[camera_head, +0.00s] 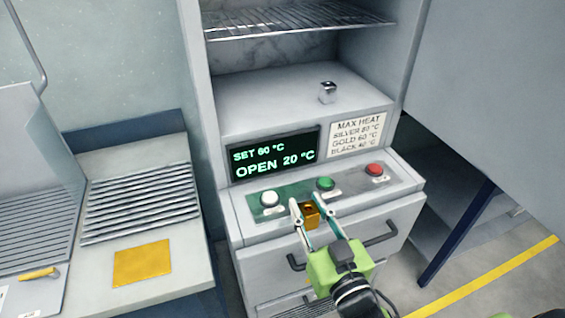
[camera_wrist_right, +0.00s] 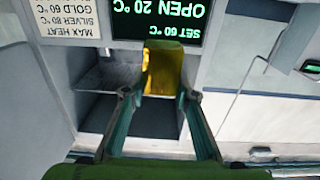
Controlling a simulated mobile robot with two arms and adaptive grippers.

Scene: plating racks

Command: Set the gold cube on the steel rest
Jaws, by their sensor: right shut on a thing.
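The gold cube (camera_head: 311,215) is between the fingertips of my right gripper (camera_head: 311,209), which is shut on it. In the head view they appear in front of the oven's button panel and drawer. In the right wrist view the gold cube (camera_wrist_right: 163,72) stands out beyond the fingertips (camera_wrist_right: 158,95). A slatted metal rack (camera_head: 140,203), which looks like the steel rest, lies on the left counter. No cube is visible on its slats. My left gripper is not in view.
The oven (camera_head: 290,100) is open, with a silver cube (camera_head: 327,92) on its floor. Its display (camera_head: 274,155) reads SET 60 °C, OPEN 20 °C. White, green and red buttons sit below. A yellow mat (camera_head: 142,263) lies before the rack; a yellow-handled tool (camera_head: 38,273) is farther left.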

